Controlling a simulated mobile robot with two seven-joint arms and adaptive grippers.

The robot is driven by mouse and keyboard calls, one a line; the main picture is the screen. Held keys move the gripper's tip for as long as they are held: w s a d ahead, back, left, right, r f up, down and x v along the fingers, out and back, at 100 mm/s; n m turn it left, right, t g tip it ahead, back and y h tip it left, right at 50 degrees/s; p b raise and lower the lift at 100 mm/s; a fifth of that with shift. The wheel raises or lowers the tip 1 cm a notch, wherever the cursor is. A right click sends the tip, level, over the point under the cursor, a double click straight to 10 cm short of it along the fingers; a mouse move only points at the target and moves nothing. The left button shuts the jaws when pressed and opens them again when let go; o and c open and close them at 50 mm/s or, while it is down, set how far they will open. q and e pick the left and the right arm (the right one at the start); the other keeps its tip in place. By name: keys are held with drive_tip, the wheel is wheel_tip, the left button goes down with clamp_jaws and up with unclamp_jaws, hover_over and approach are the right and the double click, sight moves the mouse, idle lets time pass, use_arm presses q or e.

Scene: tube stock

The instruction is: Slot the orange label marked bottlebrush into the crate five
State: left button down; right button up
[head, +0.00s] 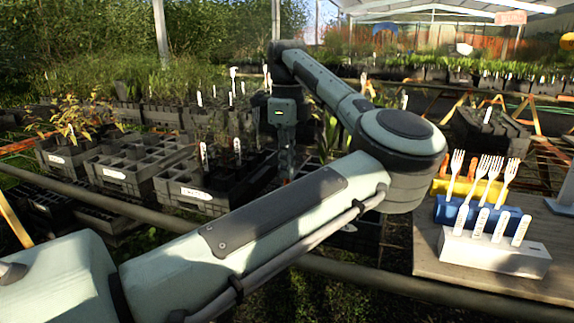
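Several dark crates stand in a row on the bench at left, each with a small white front tag: one at far left (57,172), one beside it (112,186) and a nearer one (197,204). The tag writing is too small to read, so I cannot tell which is crate five. My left gripper (287,165) points down just right of the nearest crate, partly against dark plants. Its fingertips are dark and blurred; I cannot tell whether they are open or hold anything. My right gripper is out of view.
At right, a wooden board (432,262) carries a white block (497,254) with several white labels and a blue block (480,215) with white forks behind it. Another dark crate (490,140) stands beyond. A metal rail (335,271) crosses in front. My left arm covers the middle.

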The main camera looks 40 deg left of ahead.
use_arm(q)
drive_tip(key=shift+f+b, duration=1.45)
drive_tip(key=shift+f, duration=1.15)
drive_tip(key=shift+f, duration=0.25)
drive_tip(key=c, duration=2.2)
unclamp_jaws()
drive_tip(key=o, duration=0.6)
drive_tip(key=shift+c, duration=0.2)
wheel_tip(320, 180, up, 12)
drive_tip(key=shift+r, duration=0.1)
